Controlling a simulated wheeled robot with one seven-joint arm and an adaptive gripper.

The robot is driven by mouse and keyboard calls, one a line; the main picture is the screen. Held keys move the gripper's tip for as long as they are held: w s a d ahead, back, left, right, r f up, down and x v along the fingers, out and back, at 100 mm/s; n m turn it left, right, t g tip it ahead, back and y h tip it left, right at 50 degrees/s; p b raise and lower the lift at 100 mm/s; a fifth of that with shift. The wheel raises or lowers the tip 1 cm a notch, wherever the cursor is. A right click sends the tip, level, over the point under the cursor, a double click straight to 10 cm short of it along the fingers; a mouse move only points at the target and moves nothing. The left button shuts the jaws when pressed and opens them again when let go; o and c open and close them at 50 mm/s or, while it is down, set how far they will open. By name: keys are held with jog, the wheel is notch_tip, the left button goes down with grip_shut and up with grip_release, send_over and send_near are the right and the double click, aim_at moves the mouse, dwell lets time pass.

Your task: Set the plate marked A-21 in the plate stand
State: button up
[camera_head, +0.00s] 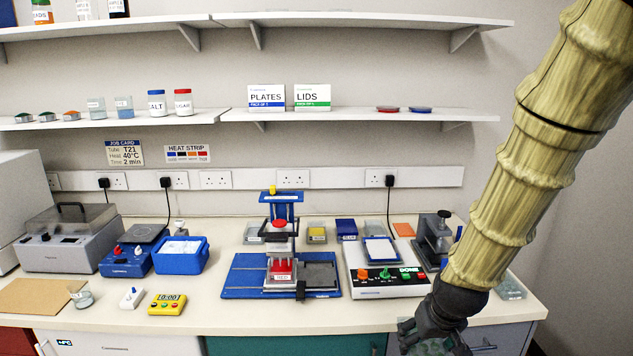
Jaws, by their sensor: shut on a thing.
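My gripper (436,328) is at the lower right, in front of the bench's front edge. It is shut on a pale, translucent greenish thing (428,347) that looks like a plate. The bottom of the picture cuts this thing off, and no A-21 marking can be read on it. At the middle of the bench stands a blue base (243,278) with a press-like device (282,246) and a dark grey recessed bed (319,275). I cannot tell whether this bed is the plate stand.
A white control box (388,285) with a framed blue-edged tray (380,250) stands right of the blue base. A dark device (434,238) is behind my arm. A clear box (511,287) sits at the right end. A yellow timer (167,304) lies at the front left.

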jog(key=s+a+f, duration=0.1)
jog(key=a+f, duration=0.1)
jog(key=f, duration=0.7)
jog(key=s+a+f, duration=0.1)
jog(key=a+f, duration=0.2)
jog(key=f, duration=0.7)
jog(key=shift+a, duration=0.35)
